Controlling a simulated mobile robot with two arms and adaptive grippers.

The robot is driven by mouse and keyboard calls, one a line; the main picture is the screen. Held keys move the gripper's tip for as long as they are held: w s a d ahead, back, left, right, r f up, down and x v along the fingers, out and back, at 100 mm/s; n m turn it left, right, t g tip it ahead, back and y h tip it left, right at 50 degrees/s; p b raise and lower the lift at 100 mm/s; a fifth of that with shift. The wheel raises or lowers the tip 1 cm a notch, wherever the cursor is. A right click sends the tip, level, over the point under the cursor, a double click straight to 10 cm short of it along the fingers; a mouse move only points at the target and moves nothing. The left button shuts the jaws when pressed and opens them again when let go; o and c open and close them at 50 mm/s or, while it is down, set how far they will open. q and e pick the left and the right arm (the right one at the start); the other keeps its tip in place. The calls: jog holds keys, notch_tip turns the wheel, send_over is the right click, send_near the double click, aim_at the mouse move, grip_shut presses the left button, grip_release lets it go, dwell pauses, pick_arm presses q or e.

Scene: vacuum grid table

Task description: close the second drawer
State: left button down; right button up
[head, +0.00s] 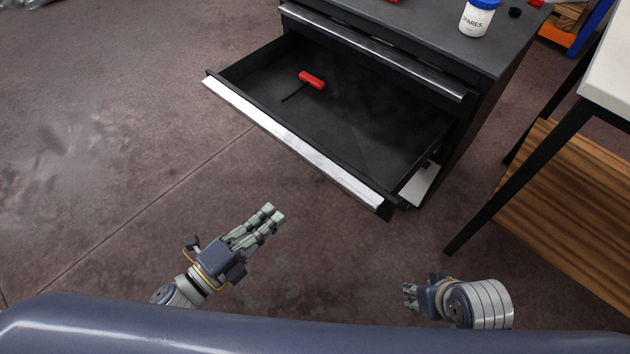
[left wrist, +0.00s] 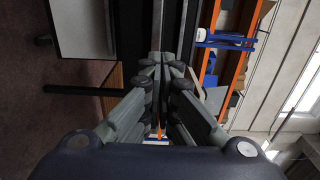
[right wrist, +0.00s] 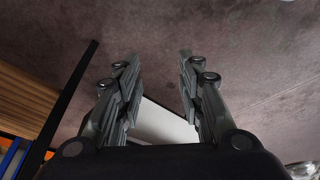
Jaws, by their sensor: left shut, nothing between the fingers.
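The second drawer (head: 376,128) of the dark cabinet (head: 486,104) is pulled far out, its bright metal front edge (head: 290,142) toward me. A red-handled tool (head: 312,80) lies in it toward the left. The top drawer above it, with a metal edge (head: 380,52), looks shut. My left gripper (head: 273,216) is shut and empty, in front of and apart from the drawer front. It also shows shut in the left wrist view (left wrist: 167,58). My right gripper (head: 407,294) is at the lower right, apart from the drawer; its fingers stand apart in the right wrist view (right wrist: 156,62).
A white-topped table (head: 608,75) with black legs and a wooden panel (head: 565,195) stands at the right. The floor left of the drawer is clear.

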aim_at(321, 170)
pick_arm(q)
jog(key=x, duration=1.2)
jog(key=shift+w, duration=0.15)
jog(key=shift+w+d, duration=0.4)
pick_arm(e)
jog(key=shift+s+r, duration=0.2)
jog(key=shift+r, duration=0.5)
pick_arm(q)
jog(key=shift+w, duration=0.1)
